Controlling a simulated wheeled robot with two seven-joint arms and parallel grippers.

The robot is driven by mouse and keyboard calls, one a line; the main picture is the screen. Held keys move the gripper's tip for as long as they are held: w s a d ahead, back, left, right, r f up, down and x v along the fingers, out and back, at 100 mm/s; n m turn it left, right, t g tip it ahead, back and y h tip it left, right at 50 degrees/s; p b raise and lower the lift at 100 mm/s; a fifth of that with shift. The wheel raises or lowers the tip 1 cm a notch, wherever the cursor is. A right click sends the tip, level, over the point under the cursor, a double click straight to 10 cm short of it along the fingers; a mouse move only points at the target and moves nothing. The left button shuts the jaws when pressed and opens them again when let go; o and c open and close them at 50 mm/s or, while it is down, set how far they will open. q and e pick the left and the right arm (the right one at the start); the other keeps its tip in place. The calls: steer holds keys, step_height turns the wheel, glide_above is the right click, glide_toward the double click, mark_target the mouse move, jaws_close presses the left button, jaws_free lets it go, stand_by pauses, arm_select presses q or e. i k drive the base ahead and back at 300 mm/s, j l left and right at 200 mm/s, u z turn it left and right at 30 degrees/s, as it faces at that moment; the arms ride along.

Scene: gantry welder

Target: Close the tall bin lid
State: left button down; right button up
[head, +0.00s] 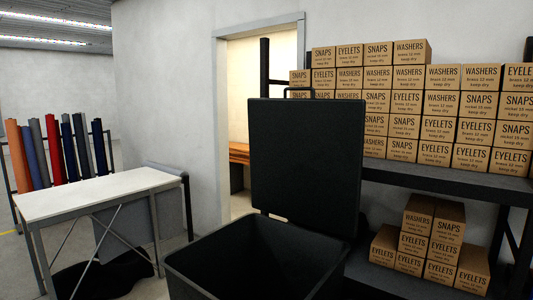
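The tall bin (205,274) is dark grey, almost black, and stands at the bottom centre of the head view with its open top facing up. Its lid (305,165) is a flat dark square panel standing upright at the back of the bin, so the bin is open. A thin handle (299,90) sticks up from the lid's top edge. The lower part of the bin is cut off by the picture's bottom edge. Neither of my grippers shows in the head view.
A white-topped table (98,193) stands to the left, apart from the bin. Shelving (450,180) with several stacked cardboard boxes (440,103) stands behind and right of the lid. A doorway (240,110) is behind the lid. Coloured rolls (53,143) stand at the far left.

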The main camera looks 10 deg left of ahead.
mark_target(306, 155)
steer(key=i+j+z, duration=0.1)
steer(key=j+z, duration=0.15)
steer(key=z, duration=0.2)
steer(key=i+j+z, duration=0.1)
steer(key=j+z, duration=0.8)
steer(key=j, duration=2.05)
steer(key=i, duration=0.05)
